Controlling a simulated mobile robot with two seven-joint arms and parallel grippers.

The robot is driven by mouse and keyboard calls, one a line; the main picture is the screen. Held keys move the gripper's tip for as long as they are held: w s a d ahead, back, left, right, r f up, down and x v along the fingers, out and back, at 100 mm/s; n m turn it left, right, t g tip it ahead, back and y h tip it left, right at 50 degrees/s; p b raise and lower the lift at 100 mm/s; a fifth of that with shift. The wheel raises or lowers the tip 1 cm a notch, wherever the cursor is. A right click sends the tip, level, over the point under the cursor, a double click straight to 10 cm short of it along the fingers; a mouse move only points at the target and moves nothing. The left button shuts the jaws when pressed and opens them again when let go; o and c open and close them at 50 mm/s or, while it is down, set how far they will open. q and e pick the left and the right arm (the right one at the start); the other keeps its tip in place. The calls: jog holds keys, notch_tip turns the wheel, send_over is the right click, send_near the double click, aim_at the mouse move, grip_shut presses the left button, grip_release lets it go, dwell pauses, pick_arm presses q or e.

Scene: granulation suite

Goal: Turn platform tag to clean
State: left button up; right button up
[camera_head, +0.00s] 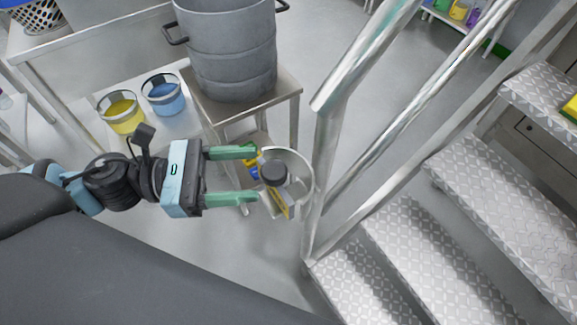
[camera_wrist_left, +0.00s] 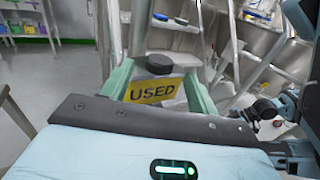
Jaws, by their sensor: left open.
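The platform tag (camera_wrist_left: 152,91) shows a yellow face reading "USED" in the left wrist view, below a round dark knob (camera_wrist_left: 159,64). In the head view the tag (camera_head: 284,204) is seen steeply from above, its yellow face narrow, with the dark knob (camera_head: 273,173) over it and a pale round plate behind. It is beside the stair rail post. My left gripper (camera_head: 257,174) is open, its green fingers on either side of the knob and tag; I cannot tell whether they touch. My right gripper is not in view.
Metal stairs (camera_head: 400,245) with a handrail (camera_head: 322,180) rise close to the right of my left gripper. A grey drum (camera_head: 232,60) stands on a small table (camera_head: 285,88) behind. Yellow (camera_head: 122,113) and blue (camera_head: 163,94) buckets stand at the left.

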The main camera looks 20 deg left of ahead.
aim_at(282, 168)
pick_arm(q)
jog(key=shift+p+x, duration=0.5)
jog(key=shift+x, duration=1.2)
jog(key=shift+p+x, duration=0.65)
jog(key=shift+x, duration=1)
jog(key=shift+w+d, duration=0.15)
jog(key=shift+d, duration=0.1)
jog(key=shift+c, duration=0.3)
